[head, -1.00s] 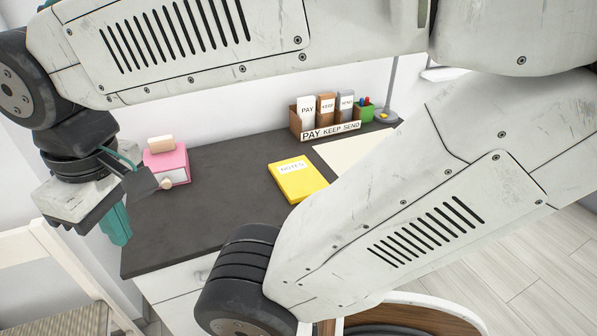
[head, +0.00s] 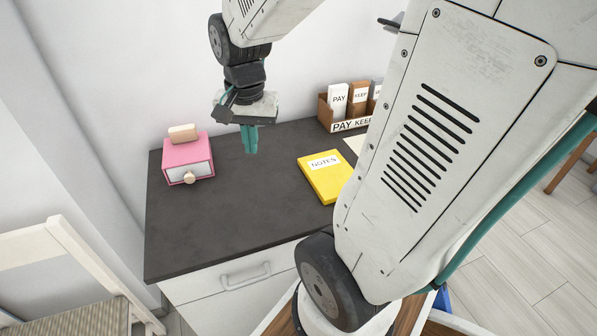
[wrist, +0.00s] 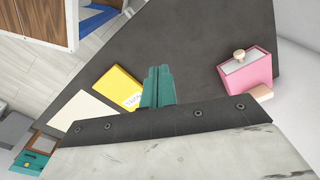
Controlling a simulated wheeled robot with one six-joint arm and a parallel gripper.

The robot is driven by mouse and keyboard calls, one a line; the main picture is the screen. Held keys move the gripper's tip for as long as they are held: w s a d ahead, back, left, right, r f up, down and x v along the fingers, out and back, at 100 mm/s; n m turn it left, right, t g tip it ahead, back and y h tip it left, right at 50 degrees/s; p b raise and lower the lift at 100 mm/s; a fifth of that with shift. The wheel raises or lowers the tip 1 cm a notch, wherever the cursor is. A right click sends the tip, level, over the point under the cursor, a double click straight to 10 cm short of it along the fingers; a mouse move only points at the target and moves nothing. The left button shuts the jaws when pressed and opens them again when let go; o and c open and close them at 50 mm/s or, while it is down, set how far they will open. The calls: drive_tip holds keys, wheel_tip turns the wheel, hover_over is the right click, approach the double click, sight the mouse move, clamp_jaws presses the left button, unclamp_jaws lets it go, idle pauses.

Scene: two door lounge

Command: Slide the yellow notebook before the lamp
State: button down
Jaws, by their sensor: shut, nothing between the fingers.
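The yellow notebook (head: 328,180), with a white "NOTES" label, lies flat on the dark desk top (head: 225,210). It also shows in the wrist view (wrist: 120,88), to the left of the fingers. My gripper (head: 250,148) is above the back part of the desk, left of the notebook and apart from it. Its teal fingers are together and empty, pointing down. The lamp is not seen now; my arm covers the right part of the desk.
A pink box (head: 188,160) with a small drawer and a wooden block on top stands at the desk's left. A letter sorter (head: 350,124) stands at the back. A pale sheet (wrist: 88,112) lies beside the notebook. A white chair (head: 60,245) is at left.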

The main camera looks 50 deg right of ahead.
drive_tip(key=w+d+f+m, duration=0.3)
drive_tip(key=d+f+m, duration=0.25)
drive_tip(key=d, duration=0.25)
drive_tip(key=m, duration=0.7)
approach(305, 184)
drive_tip(key=w+a+r, duration=0.2)
drive_tip(key=a+r, duration=0.1)
drive_tip(key=shift+g, duration=0.3)
drive_tip(key=f, duration=0.9)
drive_tip(key=shift+w+a+f, duration=0.15)
drive_tip(key=shift+w+f, duration=0.05)
drive_tip(key=shift+f, duration=0.2)
drive_tip(key=shift+s+d, duration=0.3)
drive_tip(key=shift+d, duration=0.25)
drive_tip(key=shift+s+d, duration=0.3)
drive_tip(key=shift+d, duration=0.3)
drive_tip(key=shift+s+d, duration=0.35)
drive_tip(key=shift+d, duration=0.3)
